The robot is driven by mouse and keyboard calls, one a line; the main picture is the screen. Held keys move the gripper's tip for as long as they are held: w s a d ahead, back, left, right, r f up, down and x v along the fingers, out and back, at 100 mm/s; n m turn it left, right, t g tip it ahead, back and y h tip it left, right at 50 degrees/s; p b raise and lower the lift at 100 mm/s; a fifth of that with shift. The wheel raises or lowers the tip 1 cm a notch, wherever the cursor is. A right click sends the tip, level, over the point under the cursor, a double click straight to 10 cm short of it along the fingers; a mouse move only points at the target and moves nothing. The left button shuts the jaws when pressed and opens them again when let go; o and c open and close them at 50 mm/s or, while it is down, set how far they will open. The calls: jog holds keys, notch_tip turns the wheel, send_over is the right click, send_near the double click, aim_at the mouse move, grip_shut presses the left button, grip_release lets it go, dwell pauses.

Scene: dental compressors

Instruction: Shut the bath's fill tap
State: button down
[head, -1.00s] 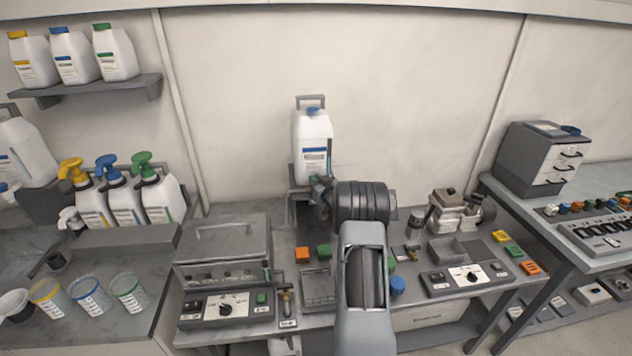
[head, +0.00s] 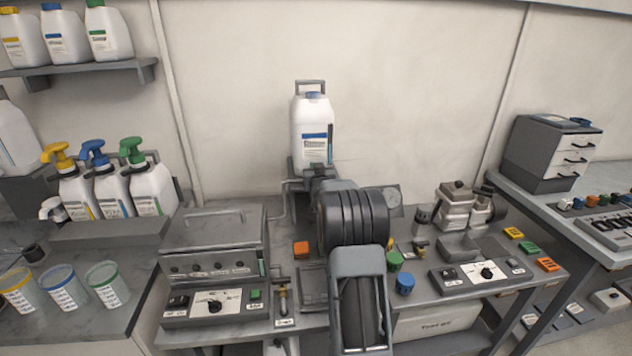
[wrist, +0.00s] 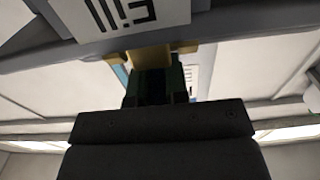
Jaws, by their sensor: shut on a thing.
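The grey lidded bath (head: 213,238) stands on the bench left of my arm. A thin pipe runs from its right side toward the stand under a white jug with a blue cap (head: 312,135). In the wrist view my gripper (wrist: 157,80) has its dark fingers shut on a brass-coloured tap part (wrist: 160,54), under a pale label (wrist: 110,18) with black marks. In the head view my wrist hides most of the tap and fingers, just below the jug. The tap's exact setting cannot be told.
A second brass tap (head: 283,296) stands beside the bath's control panel (head: 213,305). Grey machines (head: 458,207) stand to the right. The wall behind the jug is bare.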

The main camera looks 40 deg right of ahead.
jog(key=shift+r, duration=0.15)
jog(key=c, duration=1.1)
grip_release()
jog(key=b+v, duration=0.2)
jog(key=v, duration=1.2)
jog(key=shift+w+b, duration=0.1)
jog(key=shift+b, duration=0.3)
